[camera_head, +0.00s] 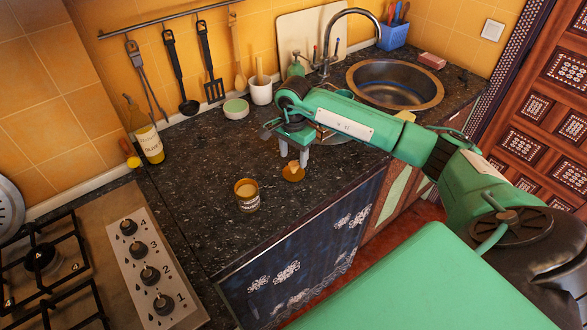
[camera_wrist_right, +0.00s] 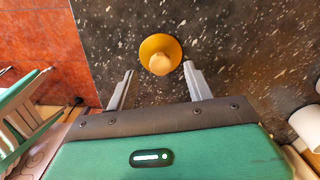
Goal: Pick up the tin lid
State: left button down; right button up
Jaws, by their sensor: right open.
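The tin lid (camera_head: 293,171) is a small round golden-brown disc with a paler knob. It lies on the dark speckled counter near its front edge. In the right wrist view the lid (camera_wrist_right: 160,45) is just beyond the fingertips, centred between them. My right gripper (camera_head: 294,158) points down just above the lid, open and empty. In the wrist view its two fingers (camera_wrist_right: 159,74) are spread apart, and neither seems to touch the lid. The open tin (camera_head: 248,203) stands on the counter left of the lid. My left gripper is not in view.
A stove (camera_head: 135,262) is at the left. An oil bottle (camera_head: 148,143), a white utensil pot (camera_head: 261,92) and a small round green container (camera_head: 235,109) stand near the wall. The sink (camera_head: 394,84) is behind my arm. The counter around the tin is clear.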

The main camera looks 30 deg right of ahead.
aim_at(294, 164)
notch_tip(294, 164, down, 3)
jog(key=shift+f+p, duration=0.15)
jog(key=shift+p, duration=0.7)
jog(key=shift+w+f, duration=0.1)
jog(key=shift+f, duration=0.4)
jog(key=c, duration=1.1)
jog(key=shift+d+r, duration=0.1)
jog(key=shift+r, duration=0.05)
